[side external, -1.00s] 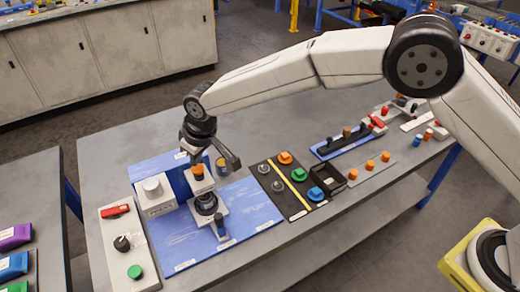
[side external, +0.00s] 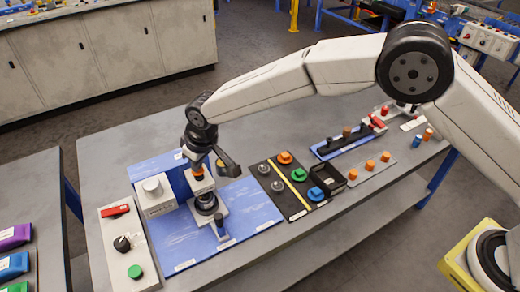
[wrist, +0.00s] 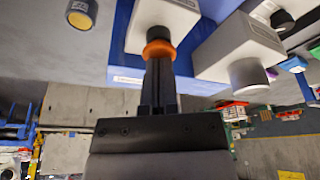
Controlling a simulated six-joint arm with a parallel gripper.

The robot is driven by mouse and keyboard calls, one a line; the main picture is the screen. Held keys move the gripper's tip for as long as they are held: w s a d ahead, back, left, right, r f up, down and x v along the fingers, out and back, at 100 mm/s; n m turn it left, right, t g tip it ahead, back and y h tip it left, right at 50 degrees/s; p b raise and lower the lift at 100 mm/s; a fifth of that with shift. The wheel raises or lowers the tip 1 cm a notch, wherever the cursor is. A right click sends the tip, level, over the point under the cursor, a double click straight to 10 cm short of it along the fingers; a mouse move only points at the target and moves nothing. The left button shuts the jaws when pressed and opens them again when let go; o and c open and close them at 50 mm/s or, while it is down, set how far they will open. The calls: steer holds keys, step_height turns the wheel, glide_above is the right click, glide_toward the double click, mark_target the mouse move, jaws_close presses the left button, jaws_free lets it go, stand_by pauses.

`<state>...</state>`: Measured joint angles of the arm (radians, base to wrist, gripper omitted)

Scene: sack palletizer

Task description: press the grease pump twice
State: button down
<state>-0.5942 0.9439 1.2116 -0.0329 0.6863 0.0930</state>
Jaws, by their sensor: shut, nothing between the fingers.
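The unit that looks like the grease pump is a pale block with an orange-collared plunger (side external: 196,172) on the blue base plate. The plunger's orange collar (wrist: 158,48) and grey cylinder show straight ahead in the wrist view. My gripper (side external: 196,163) is shut and empty, pointing down just over the plunger. In the wrist view its fingertips (wrist: 158,60) overlap the orange collar. They look in contact or very close; I cannot tell which. Labels are too small to read.
A white box with a grey knob (side external: 152,186) stands left of the plunger. A dark round fitting (side external: 206,203) is in front. A black tray with coloured knobs (side external: 285,157) lies farther right.

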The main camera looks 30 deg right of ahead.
steer(key=shift+f, duration=0.4)
steer(key=shift+r, duration=1.35)
steer(key=shift+r, duration=0.1)
step_height(320, 180, up, 7)
stand_by(1.0)
